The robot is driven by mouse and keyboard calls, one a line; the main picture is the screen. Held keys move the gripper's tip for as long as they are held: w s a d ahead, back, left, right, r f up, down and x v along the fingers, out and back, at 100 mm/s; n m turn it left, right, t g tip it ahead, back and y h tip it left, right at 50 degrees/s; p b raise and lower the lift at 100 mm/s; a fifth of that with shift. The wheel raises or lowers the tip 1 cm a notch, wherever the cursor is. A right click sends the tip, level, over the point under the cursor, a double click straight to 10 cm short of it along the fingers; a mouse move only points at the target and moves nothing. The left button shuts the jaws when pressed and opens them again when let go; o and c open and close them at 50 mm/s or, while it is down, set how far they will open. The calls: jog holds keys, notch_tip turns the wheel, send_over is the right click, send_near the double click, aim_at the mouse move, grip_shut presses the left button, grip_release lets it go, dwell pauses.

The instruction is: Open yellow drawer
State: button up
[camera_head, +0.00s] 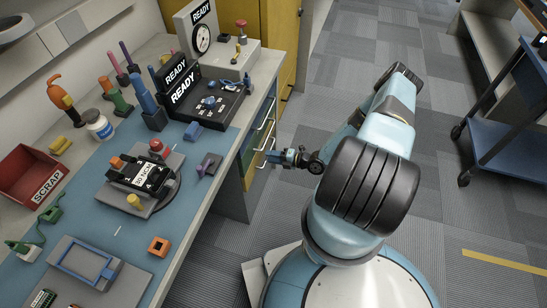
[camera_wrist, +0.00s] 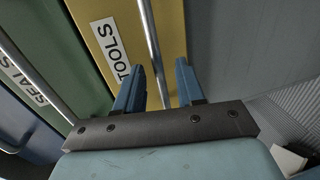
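The yellow drawer (camera_wrist: 105,12) carries a white TOOLS label and a long metal bar handle (camera_wrist: 150,30). In the head view, the yellow drawer front (camera_head: 249,176) is the lowest of a stack at the bench's right end and looks flush with it. My gripper (camera_wrist: 159,65) has its two blue fingers apart, one on each side of the bar in the wrist view. I cannot tell whether either finger touches the bar. In the head view, my gripper (camera_head: 274,157) is side-on, close to the drawer fronts.
A green drawer (camera_wrist: 45,35) labelled SEALS and a blue drawer (camera_wrist: 20,120) adjoin the yellow one. The blue-matted bench (camera_head: 215,150) holds radio gear and tools. A blue cart (camera_head: 510,140) stands at the right.

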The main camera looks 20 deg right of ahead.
jog(key=shift+c, duration=0.5)
grip_shut()
